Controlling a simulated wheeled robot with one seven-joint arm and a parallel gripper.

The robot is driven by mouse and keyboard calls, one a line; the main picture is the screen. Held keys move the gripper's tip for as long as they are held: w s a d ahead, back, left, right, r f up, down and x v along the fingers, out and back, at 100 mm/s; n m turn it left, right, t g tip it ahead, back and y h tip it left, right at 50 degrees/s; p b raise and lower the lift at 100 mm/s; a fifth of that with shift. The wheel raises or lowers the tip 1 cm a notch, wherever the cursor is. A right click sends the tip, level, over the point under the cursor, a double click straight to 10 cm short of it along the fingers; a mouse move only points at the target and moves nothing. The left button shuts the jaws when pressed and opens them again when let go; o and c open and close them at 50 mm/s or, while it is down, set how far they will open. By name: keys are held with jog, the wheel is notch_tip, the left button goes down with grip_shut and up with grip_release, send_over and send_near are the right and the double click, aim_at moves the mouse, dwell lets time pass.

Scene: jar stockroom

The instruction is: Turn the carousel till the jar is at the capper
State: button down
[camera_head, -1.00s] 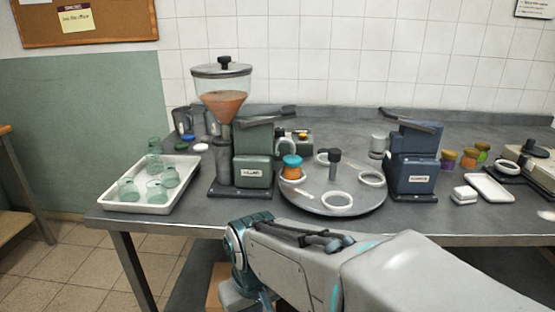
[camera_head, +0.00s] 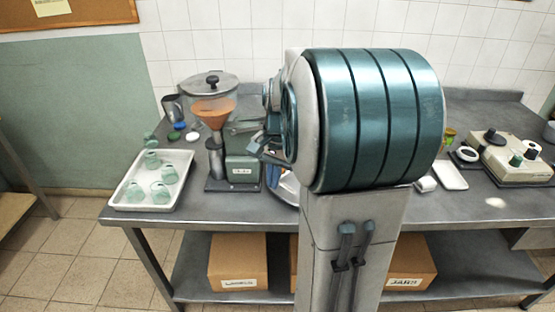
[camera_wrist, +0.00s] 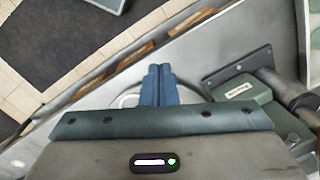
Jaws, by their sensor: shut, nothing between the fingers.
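The carousel shows only as a grey sliver (camera_head: 287,190) in the head view, because my arm covers most of it. In the wrist view, a pale ring seat (camera_wrist: 122,98) of the carousel shows beside my blue fingers. My gripper (camera_wrist: 158,68) is shut and empty, with its two fingertips together. It appears over the carousel; I cannot tell whether it touches anything. The green filler (camera_head: 241,170) stands left of the carousel, and its base also shows in the wrist view (camera_wrist: 238,97). The orange-filled jar with the blue lid and the blue capper are hidden behind my arm.
A white tray (camera_head: 127,199) with several green glass jars stands at the left of the grey table. A white dish (camera_head: 450,176) and a beige device (camera_head: 515,160) are at the right. Boxes (camera_head: 238,262) sit on the lower shelf.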

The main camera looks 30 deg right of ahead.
jog(key=w+d+f+m+t+y, duration=0.15)
jog(key=d+m, duration=0.35)
jog(key=d, duration=0.5)
jog(key=d+f+m+g+y, duration=0.1)
jog(key=d+f+m+y, duration=0.15)
jog(key=d+m, duration=0.45)
jog(key=f, duration=0.3)
jog(key=w+a+f+n, duration=0.1)
jog(key=f, duration=0.2)
jog(key=f+n+h+p, duration=0.1)
jog(key=f, duration=0.2)
jog(key=shift+w+a+f+t, duration=0.15)
jog(key=shift+a+f+t, duration=0.1)
jog(key=shift+f, duration=0.1)
